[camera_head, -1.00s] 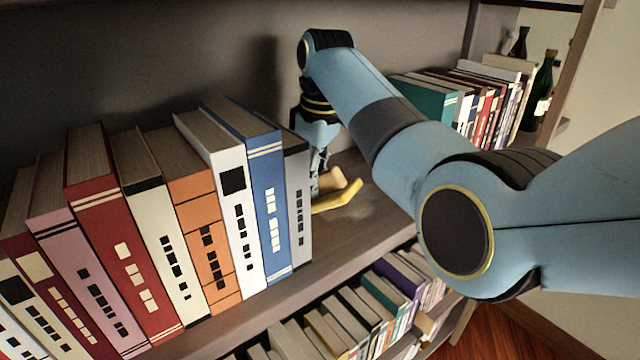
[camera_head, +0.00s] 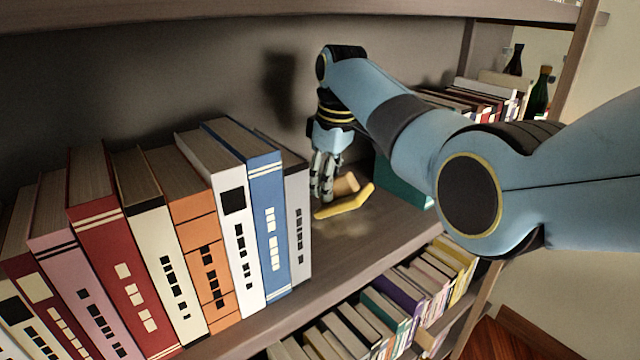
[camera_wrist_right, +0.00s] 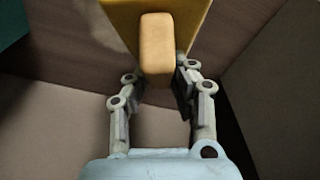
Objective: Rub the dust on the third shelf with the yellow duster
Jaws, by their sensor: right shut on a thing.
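The yellow duster (camera_head: 347,203) has a yellow pad and a tan wooden handle (camera_head: 346,184). It lies low over the shelf board (camera_head: 385,229), right of the grey-white book at the row's end. A pale dust patch (camera_head: 352,225) shows on the board around it; part of it is hidden by the duster. My right gripper (camera_head: 326,192) points down at the duster and is shut on its handle. In the right wrist view the handle (camera_wrist_right: 157,50) sits between the fingers (camera_wrist_right: 158,80), with the yellow pad (camera_wrist_right: 188,18) beyond it. My left gripper is not in view.
A row of upright books (camera_head: 208,230) fills the shelf to the left, close to the gripper. A teal book (camera_head: 402,184) and more books stand to the right, with dark bottles (camera_head: 539,93) behind. A lower shelf holds several books (camera_head: 400,295).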

